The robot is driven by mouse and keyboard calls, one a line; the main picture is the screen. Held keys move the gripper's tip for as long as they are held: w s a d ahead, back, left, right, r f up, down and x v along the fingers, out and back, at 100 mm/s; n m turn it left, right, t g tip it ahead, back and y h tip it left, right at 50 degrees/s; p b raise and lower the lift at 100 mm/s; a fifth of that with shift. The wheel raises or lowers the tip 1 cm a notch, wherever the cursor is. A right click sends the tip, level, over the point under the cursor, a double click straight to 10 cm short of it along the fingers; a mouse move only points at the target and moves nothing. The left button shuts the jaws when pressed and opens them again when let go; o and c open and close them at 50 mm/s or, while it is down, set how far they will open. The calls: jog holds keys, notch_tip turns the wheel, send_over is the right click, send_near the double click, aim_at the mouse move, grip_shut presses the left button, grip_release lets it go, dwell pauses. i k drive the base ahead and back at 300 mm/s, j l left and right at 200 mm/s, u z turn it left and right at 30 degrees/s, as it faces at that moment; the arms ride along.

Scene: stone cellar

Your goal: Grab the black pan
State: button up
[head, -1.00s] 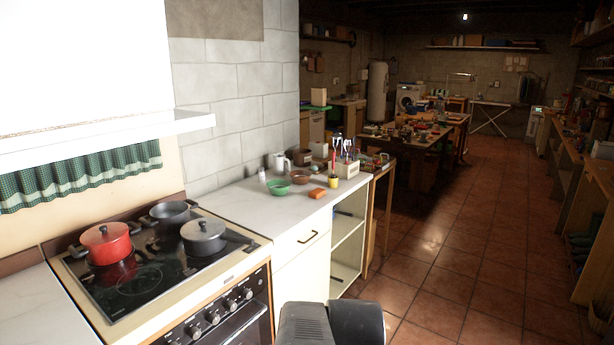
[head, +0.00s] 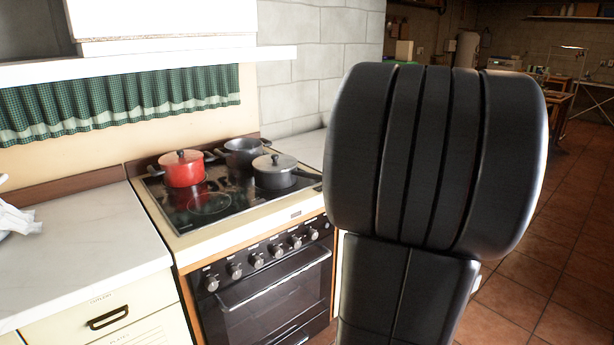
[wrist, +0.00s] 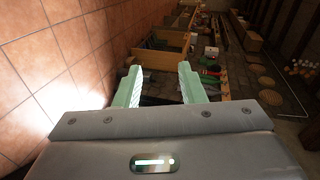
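A black pan (head: 274,174) with a grey lid and a handle sits at the right front of the stove top (head: 208,222). An open dark pot (head: 241,153) stands behind it, so two dark vessels are in view. A red lidded pot (head: 183,170) stands to their left. My gripper (wrist: 159,68) shows in the wrist view with its two pale green fingers apart and nothing between them. It faces the floor and a cluttered shelf, away from the stove. The head view shows my black arm but not the fingers.
An oven front with knobs (head: 257,261) faces me. Tiled floor (head: 530,285) is free at right.

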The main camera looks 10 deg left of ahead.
aim_at(285, 179)
jog(key=i+j+u, duration=0.15)
jog(key=i, duration=0.4)
jog(key=i+j+u, duration=0.15)
jog(key=i, duration=0.4)
jog(key=u, duration=1.35)
